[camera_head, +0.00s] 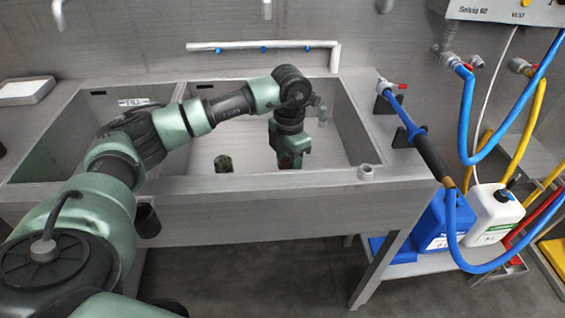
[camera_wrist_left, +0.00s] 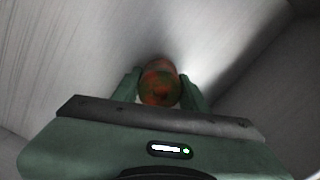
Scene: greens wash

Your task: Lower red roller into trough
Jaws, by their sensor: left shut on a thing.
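My left gripper (camera_head: 290,161) reaches down into the right basin of the grey metal trough (camera_head: 262,183), near its front wall. In the left wrist view the left gripper (camera_wrist_left: 162,96) is shut on a rounded red roller (camera_wrist_left: 159,86) with greenish patches, between its two green fingers. The pale floor of the basin shows beyond it; I cannot tell whether the roller touches it. In the head view the roller is hidden by the gripper and the front rim. My right gripper is not in view.
A small dark green object (camera_head: 223,163) shows at the front wall, left of the gripper. A white pipe (camera_head: 262,46) runs along the back wall. A blue spray hose (camera_head: 403,116) lies at the trough's right end. Blue (camera_head: 432,226) and white (camera_head: 494,213) canisters stand right, below.

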